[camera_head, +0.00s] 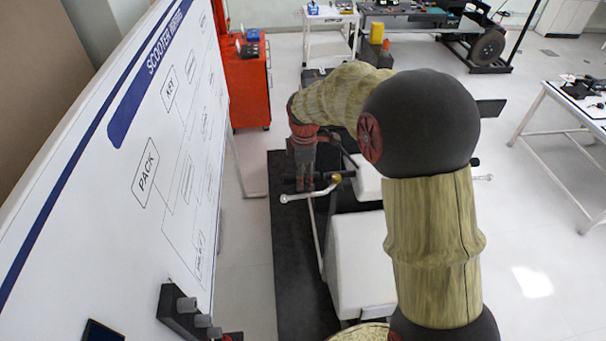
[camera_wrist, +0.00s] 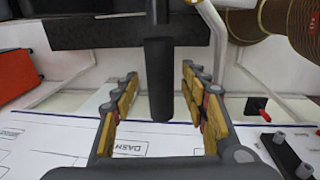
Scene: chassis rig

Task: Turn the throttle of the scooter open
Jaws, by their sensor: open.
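The scooter shows in the head view with its white body (camera_head: 360,262) below my arm. Its handlebar carries a silver lever (camera_head: 308,193). The throttle is a dark cylindrical grip (camera_wrist: 158,85) in the wrist view, hanging down from a dark bar at the top. My gripper (camera_wrist: 160,76) is open, with one finger on each side of the grip. Gaps show between the grip and both fingers. In the head view my gripper (camera_head: 306,180) is at the handlebar, and the grip is mostly hidden there.
A whiteboard (camera_head: 150,120) with a scooter wiring diagram stands close on the left. A dark block with grey knobs (camera_head: 190,312) is at its lower edge. A red cabinet (camera_head: 247,85) stands behind. A table (camera_head: 545,95) is at the right, with open floor before it.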

